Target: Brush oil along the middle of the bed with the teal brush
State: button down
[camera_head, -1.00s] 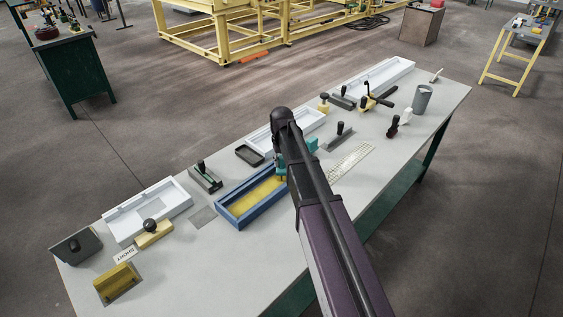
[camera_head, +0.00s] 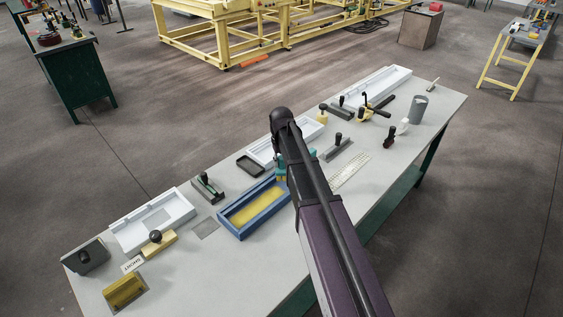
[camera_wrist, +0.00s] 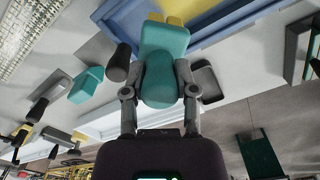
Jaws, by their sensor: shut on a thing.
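My gripper (camera_wrist: 160,92) is shut on the teal brush (camera_wrist: 165,45), one finger on each side of its handle. In the head view my arm hides most of the gripper; a bit of teal (camera_head: 281,168) shows at the far right corner of the blue tray (camera_head: 240,234). The tray holds a long yellow bed (camera_head: 252,207). In the wrist view the brush's wide end is in front of the tray's blue wall (camera_wrist: 225,28) and a strip of yellow (camera_wrist: 183,9). I cannot tell whether the brush touches the bed.
A small dark tray (camera_head: 250,164) and a green-based tool (camera_head: 207,188) stand close behind the blue tray. White trays (camera_head: 152,220) line the table's back. A perforated plate (camera_head: 349,171) lies right of my arm. Another teal piece (camera_wrist: 87,85) shows in the wrist view. The front tabletop is fairly clear.

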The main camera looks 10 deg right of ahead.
jog(key=shift+r, duration=0.15)
jog(key=shift+r+p, duration=1.4)
jog(key=shift+p, duration=0.1)
